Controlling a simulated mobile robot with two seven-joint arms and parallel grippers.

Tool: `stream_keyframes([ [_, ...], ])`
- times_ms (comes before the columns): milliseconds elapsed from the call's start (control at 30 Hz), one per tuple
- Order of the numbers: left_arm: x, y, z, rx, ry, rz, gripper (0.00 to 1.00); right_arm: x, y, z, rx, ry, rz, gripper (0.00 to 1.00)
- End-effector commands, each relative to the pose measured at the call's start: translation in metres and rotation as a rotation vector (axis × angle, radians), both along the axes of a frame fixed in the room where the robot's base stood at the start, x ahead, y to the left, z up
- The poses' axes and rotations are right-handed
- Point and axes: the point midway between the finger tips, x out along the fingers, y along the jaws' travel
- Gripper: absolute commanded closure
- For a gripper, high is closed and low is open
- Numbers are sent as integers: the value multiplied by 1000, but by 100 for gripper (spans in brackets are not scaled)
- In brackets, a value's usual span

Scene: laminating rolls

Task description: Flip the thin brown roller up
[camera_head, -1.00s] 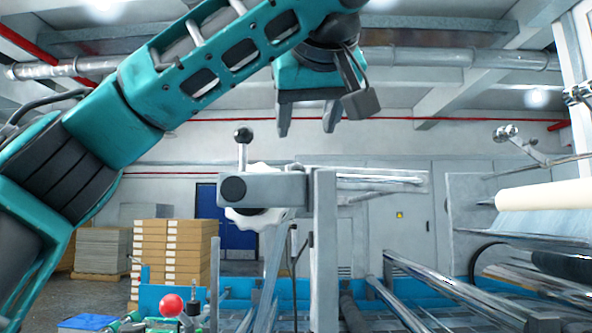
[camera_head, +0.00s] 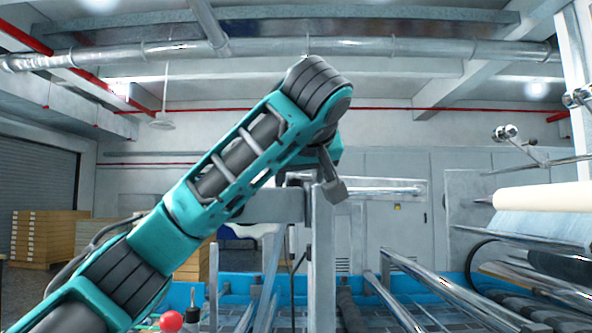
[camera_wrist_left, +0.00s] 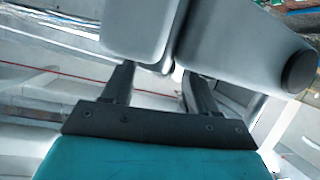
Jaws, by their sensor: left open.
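I cannot make out a thin brown roller in either view. My left gripper (camera_wrist_left: 155,78) is open in the left wrist view, its two dark fingers apart with their tips close to grey metal blocks (camera_wrist_left: 143,28). I cannot tell whether they touch. In the head view my left arm hides most of the gripper, which is near the grey bracket (camera_head: 272,206) on top of the upright post (camera_head: 323,255). The bracket's black-balled lever is hidden behind my arm. My right gripper is in neither view.
A cream roll (camera_head: 545,198) is at the right of the laminating machine. Shiny metal bars (camera_head: 440,290) slope across the lower right. A red ball knob (camera_head: 171,321) is at the bottom left. Stacked boxes (camera_head: 45,238) stand far back left.

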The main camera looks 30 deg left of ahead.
Motion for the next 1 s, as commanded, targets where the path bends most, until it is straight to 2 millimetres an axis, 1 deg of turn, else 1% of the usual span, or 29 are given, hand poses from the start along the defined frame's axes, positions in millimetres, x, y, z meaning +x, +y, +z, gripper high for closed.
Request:
stream_keyframes([
  [267, 8, 8, -5, -4, 5, 6, 42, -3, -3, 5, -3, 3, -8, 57],
  [633, 9, 10, -7, -6, 4, 9, 42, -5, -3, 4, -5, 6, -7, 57],
  [667, 9, 10, -7, -6, 4, 9, 44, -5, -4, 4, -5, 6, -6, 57],
  [1000, 9, 10, -7, -6, 4, 9, 76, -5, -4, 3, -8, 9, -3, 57],
])
